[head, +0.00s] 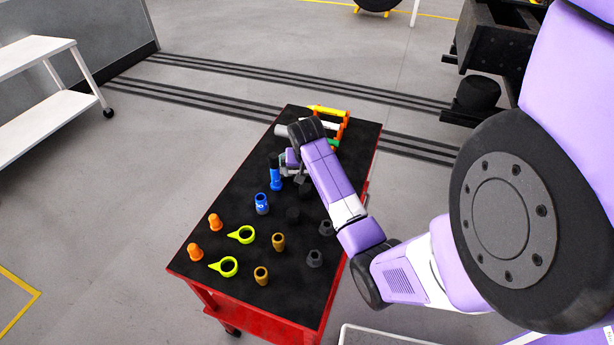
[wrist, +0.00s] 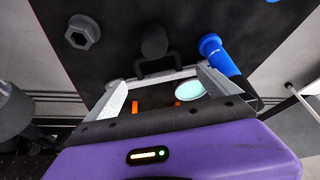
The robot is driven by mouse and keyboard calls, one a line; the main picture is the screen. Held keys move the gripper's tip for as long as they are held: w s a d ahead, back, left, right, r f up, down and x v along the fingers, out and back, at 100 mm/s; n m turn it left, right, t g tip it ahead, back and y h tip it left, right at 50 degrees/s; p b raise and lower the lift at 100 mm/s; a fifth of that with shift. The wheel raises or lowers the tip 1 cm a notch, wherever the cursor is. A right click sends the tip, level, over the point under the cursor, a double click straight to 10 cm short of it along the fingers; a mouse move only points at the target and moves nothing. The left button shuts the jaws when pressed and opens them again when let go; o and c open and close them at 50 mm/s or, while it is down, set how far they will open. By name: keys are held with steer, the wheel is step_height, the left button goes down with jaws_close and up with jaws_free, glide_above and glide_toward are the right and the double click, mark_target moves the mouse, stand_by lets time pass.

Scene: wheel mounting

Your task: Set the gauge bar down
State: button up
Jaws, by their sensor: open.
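My gripper (wrist: 160,82) is open over the black top of the red cart (head: 190,262), low near its far half. In the head view the arm's wrist hides most of the gripper. In the wrist view its two pale fingers stand apart, with two small orange pieces (wrist: 135,106) and a pale teal disc (wrist: 189,91) showing between or just behind them. I cannot tell whether these belong to the gauge bar. At the cart's far end, bar-like pieces lie at orange supports (head: 345,121): a yellow one (head: 325,109) and a white one (head: 334,127). None is clearly identifiable as the gauge bar.
A blue tool (head: 275,179) stands close to the gripper; it also shows in the wrist view (wrist: 217,52). A blue socket (head: 261,203), orange cones (head: 215,222), yellow-green rings (head: 242,235), brown sockets (head: 278,241) and dark sockets (head: 326,228) fill the near half. Bare patches lie between them.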

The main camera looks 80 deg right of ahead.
mark_target(307, 180)
steer(key=shift+s+p+x, duration=0.1)
steer(key=shift+p+x, duration=0.2)
steer(key=shift+x, duration=1.3)
steer(key=shift+s+p+x, duration=0.15)
steer(key=shift+p+x, duration=0.1)
steer(key=shift+x, duration=1.35)
steer(key=c, duration=1.8)
steer(key=shift+o, duration=0.2)
steer(key=shift+r, duration=0.1)
